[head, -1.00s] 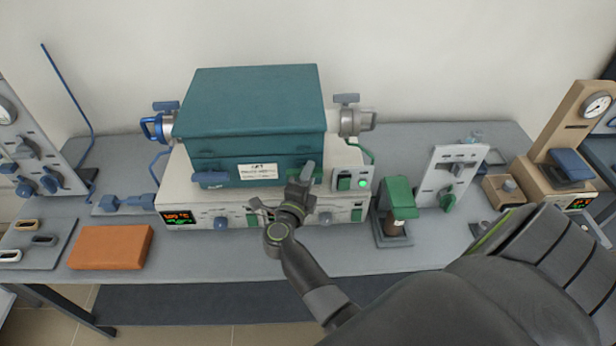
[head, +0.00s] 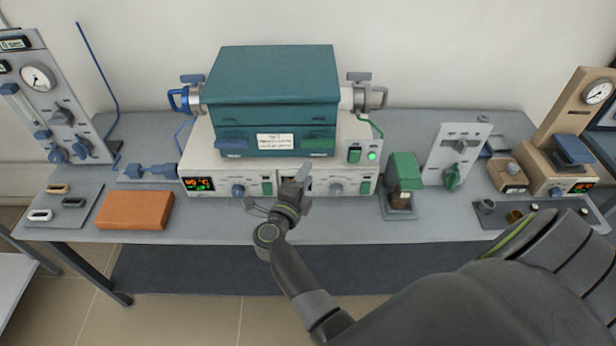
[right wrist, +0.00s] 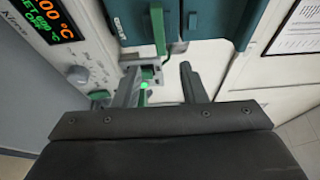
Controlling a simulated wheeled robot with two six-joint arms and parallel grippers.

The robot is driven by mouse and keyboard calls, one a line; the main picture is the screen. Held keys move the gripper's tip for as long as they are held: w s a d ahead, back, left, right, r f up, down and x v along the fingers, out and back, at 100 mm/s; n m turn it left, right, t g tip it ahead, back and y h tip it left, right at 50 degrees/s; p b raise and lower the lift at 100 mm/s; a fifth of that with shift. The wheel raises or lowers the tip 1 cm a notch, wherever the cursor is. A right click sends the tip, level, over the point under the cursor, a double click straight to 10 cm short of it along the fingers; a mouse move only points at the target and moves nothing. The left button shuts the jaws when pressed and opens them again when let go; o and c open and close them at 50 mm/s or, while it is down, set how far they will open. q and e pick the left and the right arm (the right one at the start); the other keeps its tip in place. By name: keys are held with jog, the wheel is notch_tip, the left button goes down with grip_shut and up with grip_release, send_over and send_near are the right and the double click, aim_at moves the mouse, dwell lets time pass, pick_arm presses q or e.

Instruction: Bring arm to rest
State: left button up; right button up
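My right arm comes in from the lower right in the head view. Its gripper (head: 283,195) is in front of the control panel, below the teal furnace (head: 272,100). The gripper's fingers (right wrist: 162,85) stand apart in the right wrist view, with nothing between them. Whether the fingers touch the panel is hard to tell. The furnace rests on an off-white control unit (head: 210,165) with a lit display. My left gripper is in neither view.
The grey bench (head: 230,227) carries an orange block (head: 135,210) at left and a green-topped device (head: 404,172) right of my gripper. A gauge panel (head: 50,95) stands at far left and a tan gauge stand (head: 565,120) at far right. Floor shows in front.

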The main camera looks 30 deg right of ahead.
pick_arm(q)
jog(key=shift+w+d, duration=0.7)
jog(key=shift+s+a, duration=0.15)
